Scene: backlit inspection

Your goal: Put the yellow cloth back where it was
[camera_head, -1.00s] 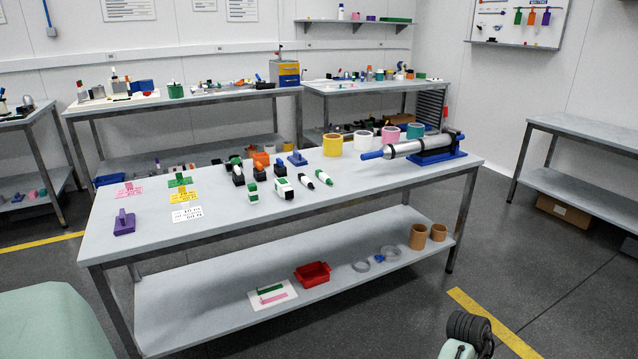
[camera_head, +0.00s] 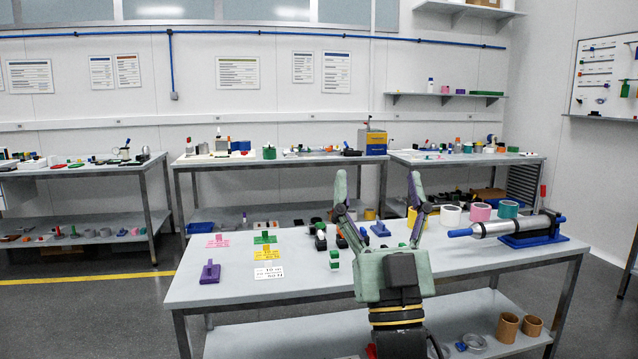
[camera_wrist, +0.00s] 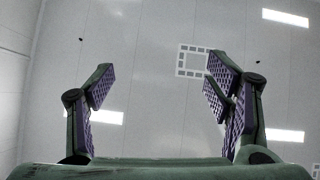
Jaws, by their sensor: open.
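I cannot make out a yellow cloth in either view. A flat yellow card with print (camera_head: 268,253) lies on the near table (camera_head: 225,286), between a green piece and a white printed card (camera_head: 269,272). My gripper (camera_head: 378,182) stands upright in front of that table, fingers pointing up, spread apart and empty. In the wrist view my gripper (camera_wrist: 158,72) is open, with only the ceiling beyond it. My gripper hides part of the table's middle and its lower shelf.
The near table also holds a purple piece (camera_head: 209,272), a pink card (camera_head: 217,241), several rolls, and a metal cylinder on a blue base (camera_head: 534,240). Brown rolls (camera_head: 507,327) stand on its lower shelf. Cluttered benches line the back wall.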

